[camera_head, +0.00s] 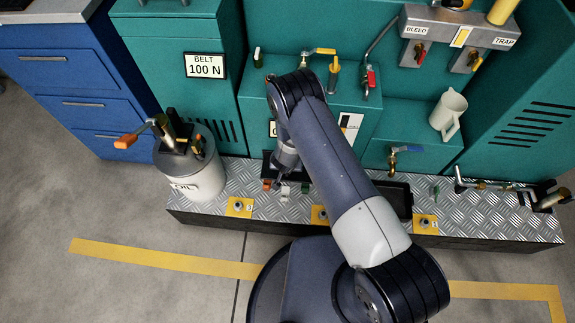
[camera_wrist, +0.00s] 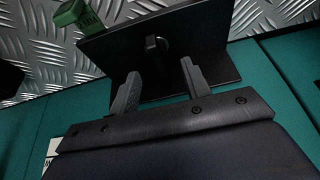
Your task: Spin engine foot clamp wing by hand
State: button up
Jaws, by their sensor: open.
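My gripper (camera_head: 281,188) points down over the diamond-plate deck at the foot of the green machine. In the wrist view its two fingers (camera_wrist: 160,69) stand apart with nothing between the tips. A black plate (camera_wrist: 205,40) with a small dark upright piece (camera_wrist: 153,45) lies just beyond the fingertips; I cannot tell whether they touch. Yellow plates with small grey metal fittings sit along the deck's front edge: a left one (camera_head: 239,207), a middle one (camera_head: 319,214) partly behind my arm, and a right one (camera_head: 425,224). I cannot identify the clamp wing for certain.
A white drum (camera_head: 190,178) with an orange-tipped handle stands left of my gripper. A small green labelled block (camera_wrist: 75,12) is near the black plate. A dark tray (camera_head: 399,197) is right of my arm. A white jug (camera_head: 448,113) stands behind. Floor in front is open.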

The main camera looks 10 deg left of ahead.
jog(key=p+v, duration=0.1)
jog(key=v, duration=0.6)
jog(key=b+x, duration=0.2)
jog(key=x, duration=0.9)
jog(key=shift+s, duration=0.1)
jog(key=shift+r, duration=0.15)
